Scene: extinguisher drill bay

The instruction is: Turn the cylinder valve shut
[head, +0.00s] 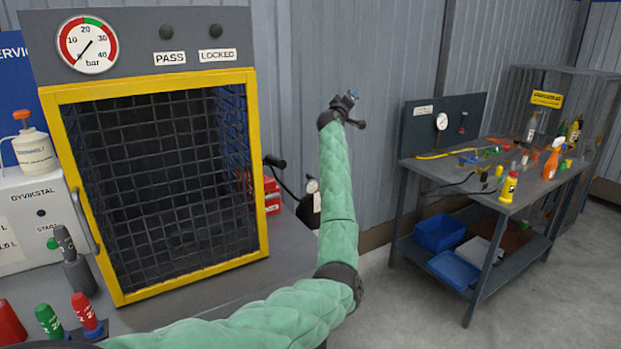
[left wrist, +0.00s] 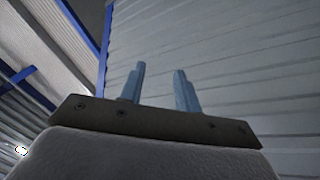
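My left arm in a green padded sleeve comes in from the lower left in the head view and bends upward. Its gripper (head: 351,96) is raised high in front of the wall, away from any object. In the left wrist view the two blue fingers (left wrist: 160,88) stand apart with nothing between them. No cylinder valve can be clearly made out. My right gripper is not in view.
A yellow-framed mesh cage (head: 160,185) stands at left, under a panel with a pressure gauge (head: 87,45) and PASS and LOCKED lamps. A red case (head: 272,195) sits beside it. A cluttered workbench (head: 520,190) stands at right. Open floor lies between.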

